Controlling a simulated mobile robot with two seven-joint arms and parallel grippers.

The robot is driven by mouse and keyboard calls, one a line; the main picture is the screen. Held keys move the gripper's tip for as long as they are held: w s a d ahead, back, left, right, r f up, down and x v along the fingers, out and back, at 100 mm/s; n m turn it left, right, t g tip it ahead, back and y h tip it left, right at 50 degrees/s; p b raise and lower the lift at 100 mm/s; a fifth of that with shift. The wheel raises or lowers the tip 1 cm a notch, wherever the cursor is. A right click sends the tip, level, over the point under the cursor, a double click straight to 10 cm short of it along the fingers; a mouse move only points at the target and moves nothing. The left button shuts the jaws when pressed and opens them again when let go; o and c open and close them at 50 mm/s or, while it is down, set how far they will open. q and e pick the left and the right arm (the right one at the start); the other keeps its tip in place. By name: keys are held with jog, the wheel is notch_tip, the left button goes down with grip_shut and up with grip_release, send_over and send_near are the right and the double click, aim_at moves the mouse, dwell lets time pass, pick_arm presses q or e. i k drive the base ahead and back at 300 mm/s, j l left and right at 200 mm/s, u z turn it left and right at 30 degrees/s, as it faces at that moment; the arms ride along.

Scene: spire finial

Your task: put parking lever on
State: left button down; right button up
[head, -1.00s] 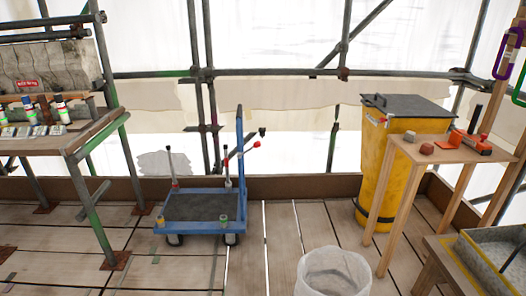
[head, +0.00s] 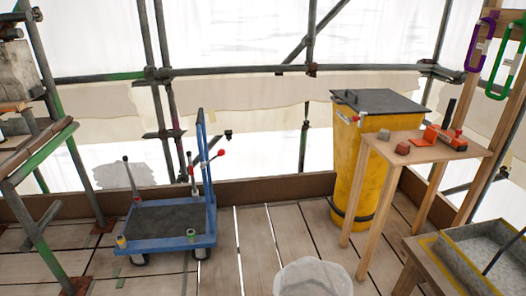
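A blue platform trolley (head: 172,240) with a dark deck stands on the plank floor, left of centre in the head view. Its blue push handle (head: 206,165) rises at the right end. Levers with red knobs stick out near the handle, and one red-tipped lever (head: 220,154) reaches to the right; I cannot tell for certain which is the parking lever. A grey post (head: 128,180) stands at the deck's left end. Neither of my grippers is in view.
A yellow bin (head: 352,150) with a dark lid stands at the back right. A wooden stand (head: 412,150) holds an orange tool (head: 445,137). A scaffold bench is at left. Open planks lie between trolley and bucket.

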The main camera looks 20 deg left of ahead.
aim_at(221, 152)
jog(key=i+j+z, duration=0.3)
jog(key=i+j, duration=0.75)
